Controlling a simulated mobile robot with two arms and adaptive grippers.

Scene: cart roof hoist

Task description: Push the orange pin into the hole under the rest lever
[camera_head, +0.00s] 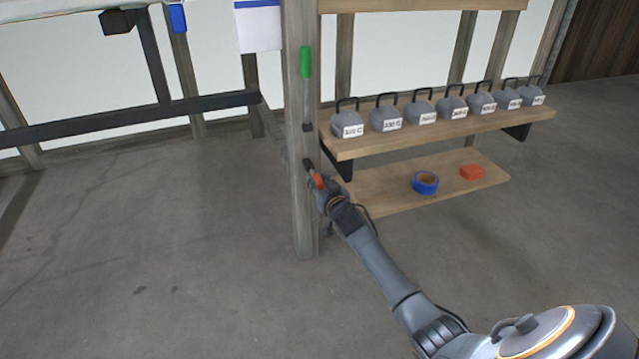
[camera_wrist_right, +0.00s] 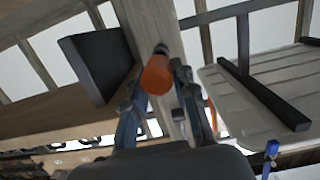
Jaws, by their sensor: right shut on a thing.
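The orange pin (camera_head: 317,181) is held in my right gripper (camera_head: 321,188) beside the wooden post (camera_head: 305,225). In the right wrist view the pin (camera_wrist_right: 157,75) sits between the two fingers of the right gripper (camera_wrist_right: 160,95), with its dark end toward the post. The rest lever (camera_head: 306,85) has a green handle and a grey shaft down the post to a dark pivot, above the pin. A dark piece (camera_head: 308,164) shows at the pin's far end. The hole is not visible, and I cannot tell whether the pin's tip is in it. My left gripper is not in view.
An upper shelf (camera_head: 440,132) right of the post holds several grey weights with handles. The lower shelf (camera_head: 385,203) holds a blue tape roll (camera_head: 425,182) and an orange-red object (camera_head: 472,172). A dark bracket (camera_wrist_right: 97,62) is near the gripper. Floor left of the post is clear.

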